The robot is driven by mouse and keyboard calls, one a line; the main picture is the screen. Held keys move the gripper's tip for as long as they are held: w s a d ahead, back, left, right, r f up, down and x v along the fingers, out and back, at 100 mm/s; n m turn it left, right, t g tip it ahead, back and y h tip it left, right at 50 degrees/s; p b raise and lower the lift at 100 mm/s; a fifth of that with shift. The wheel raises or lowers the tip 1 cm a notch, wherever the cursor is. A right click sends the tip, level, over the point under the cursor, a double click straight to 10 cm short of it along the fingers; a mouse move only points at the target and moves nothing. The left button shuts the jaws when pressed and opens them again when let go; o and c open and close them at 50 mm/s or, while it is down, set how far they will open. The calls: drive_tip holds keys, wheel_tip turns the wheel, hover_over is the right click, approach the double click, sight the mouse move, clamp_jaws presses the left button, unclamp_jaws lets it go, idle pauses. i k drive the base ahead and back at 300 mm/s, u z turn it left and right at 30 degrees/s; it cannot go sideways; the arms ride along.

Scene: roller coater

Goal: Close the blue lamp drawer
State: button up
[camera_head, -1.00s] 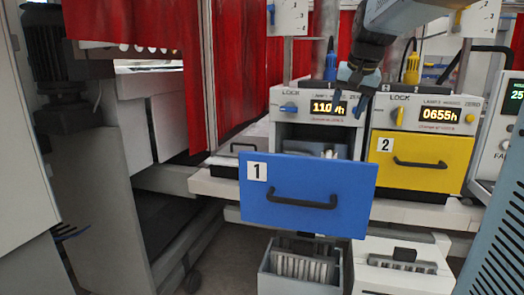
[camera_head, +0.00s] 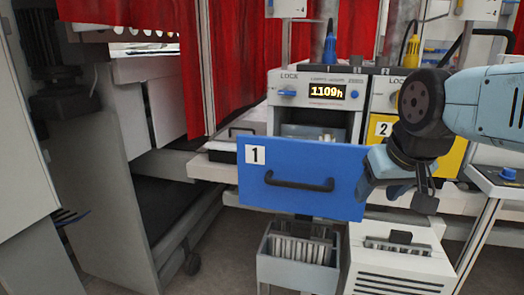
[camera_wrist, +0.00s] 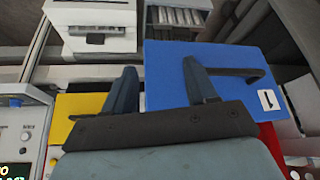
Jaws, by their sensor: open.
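The blue lamp drawer (camera_head: 262,190), labelled 1, has a black bar handle (camera_head: 300,182) and stands pulled out in front of its lamp unit (camera_head: 316,118). A gap with some contents shows behind its front. In the wrist view the blue drawer front (camera_wrist: 240,100) fills the right half, with its handle at the upper part. My gripper (camera_head: 396,194) is open and empty, at the right edge of the blue front, and overlaps it slightly in the picture. In the wrist view my gripper (camera_wrist: 162,84) has one finger over the blue front and one left of it. Contact cannot be told.
The yellow drawer (camera_head: 378,160), labelled 2, is right beside, partly hidden by my arm. Below stand a grey bin (camera_head: 290,270) and a white box (camera_head: 385,280). A control panel (camera_head: 497,182) stands at right. Red curtains (camera_head: 130,12) hang at left. Floor shows at lower left.

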sight(296, 171)
drive_tip(key=u, duration=1.25)
drive_tip(key=k, duration=0.7)
drive_tip(key=z, duration=0.6)
